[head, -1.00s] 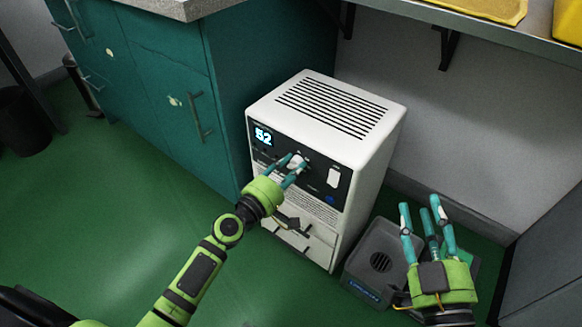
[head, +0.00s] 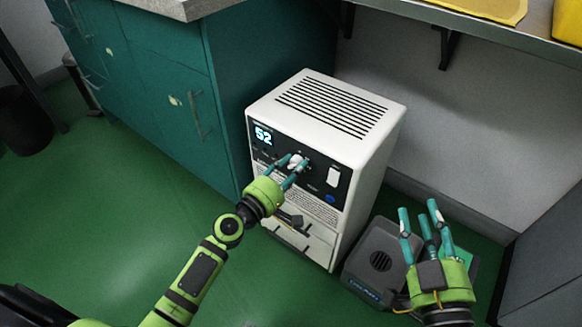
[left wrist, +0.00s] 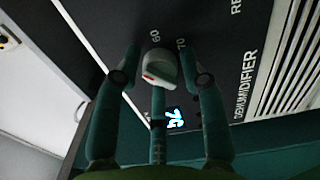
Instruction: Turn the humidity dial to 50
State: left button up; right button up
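The dehumidifier (head: 355,150) is a white box on the floor with a black front panel. The humidity dial (head: 297,160) is a small white knob on that panel; in the left wrist view the dial (left wrist: 160,68) has a red mark, with printed 60 and 70 nearby. My left gripper (head: 293,170) is at the panel, its fingers on either side of the dial, with small gaps showing in the wrist view. My right gripper (head: 425,213) is open and empty, at the right above a grey box.
A teal cabinet (head: 165,85) stands at the left. A shelf (head: 480,32) with yellow trays overhangs at top right. The green floor at front left is clear.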

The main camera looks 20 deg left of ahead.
pick_arm(q)
jog(key=v, duration=1.2)
jog(key=shift+d, duration=0.1)
dwell(0.4)
